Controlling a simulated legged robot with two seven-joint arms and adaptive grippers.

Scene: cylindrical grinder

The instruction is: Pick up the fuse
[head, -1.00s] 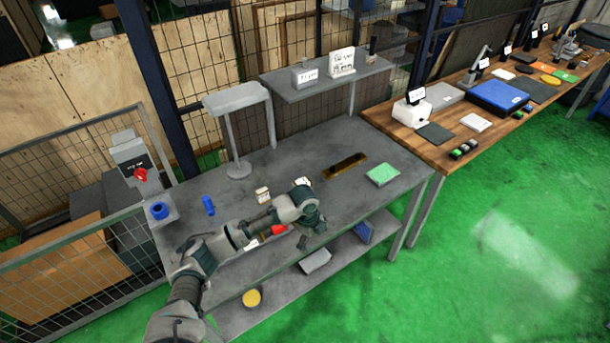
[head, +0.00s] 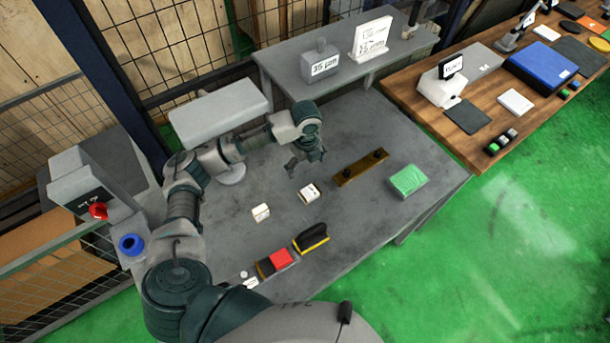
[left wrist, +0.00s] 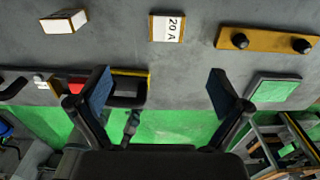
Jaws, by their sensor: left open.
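A small white block with a brown edge and a "20 A" label, which looks like the fuse (head: 309,193), lies on the grey table; it shows at the top middle of the left wrist view (left wrist: 166,28). A similar white block (head: 260,212) lies to its left, also in the left wrist view (left wrist: 64,21), its label not readable. My left gripper (head: 304,168) is open and empty above the table, beyond the "20 A" block in the head view. Its two blue-padded fingers (left wrist: 160,92) are wide apart, with nothing between them. My right gripper is not in view.
A brass bar with black knobs (head: 361,167) and a green box (head: 408,180) lie to the right. A red and black block (head: 275,262) and a black-yellow brush-like item (head: 311,237) are near the front edge. A raised grey shelf (head: 345,71) stands behind.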

